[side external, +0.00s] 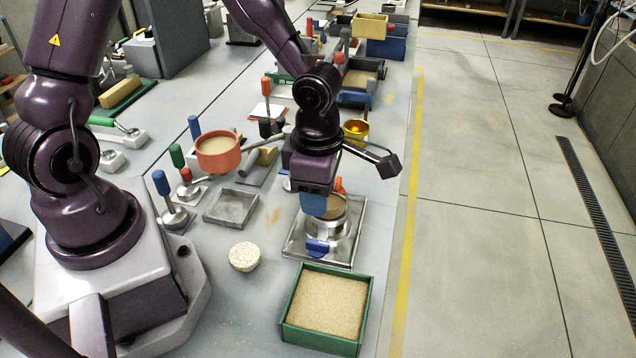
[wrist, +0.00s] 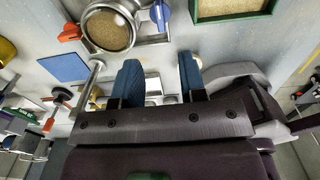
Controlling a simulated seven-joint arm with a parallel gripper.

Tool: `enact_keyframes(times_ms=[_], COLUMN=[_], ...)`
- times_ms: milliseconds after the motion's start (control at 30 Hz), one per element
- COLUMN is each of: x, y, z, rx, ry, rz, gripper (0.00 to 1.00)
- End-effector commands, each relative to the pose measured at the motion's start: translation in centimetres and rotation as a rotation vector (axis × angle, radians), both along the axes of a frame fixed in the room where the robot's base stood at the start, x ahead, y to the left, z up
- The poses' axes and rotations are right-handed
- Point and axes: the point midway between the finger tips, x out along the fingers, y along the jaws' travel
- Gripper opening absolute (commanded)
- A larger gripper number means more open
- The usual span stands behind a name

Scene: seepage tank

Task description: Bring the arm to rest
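My gripper (side external: 313,203) hangs low over the work table, its blue fingers pointing down beside the left edge of a round metal pot in the side view. In the wrist view my gripper (wrist: 160,82) has its two blue fingers apart with nothing held between them. The metal pot (side external: 338,228) is filled with sand and stands on a metal tray (side external: 297,243). The pot also shows in the wrist view (wrist: 108,30), with a blue lever and an orange handle at its rim. Whether a finger touches the pot is unclear.
A green box of sand (side external: 325,305) stands in front of the tray. A small pale bowl (side external: 244,257) sits on clear tabletop. Several handled tools stand behind. The floor at right is open.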

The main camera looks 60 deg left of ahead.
Motion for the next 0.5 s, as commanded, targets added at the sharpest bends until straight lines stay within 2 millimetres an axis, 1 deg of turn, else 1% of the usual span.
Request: enact_keyframes(times_ms=[33,167,500], x=[0.07,0.02,0.03], y=[0.09,0.03,-0.05], z=[0.63,1.39,1.51], rx=[0.001,0.001,-0.001], ry=[-0.003,-0.001,-0.001], rz=[0.003,0.001,-0.001], gripper=[0.38,0.38,0.38])
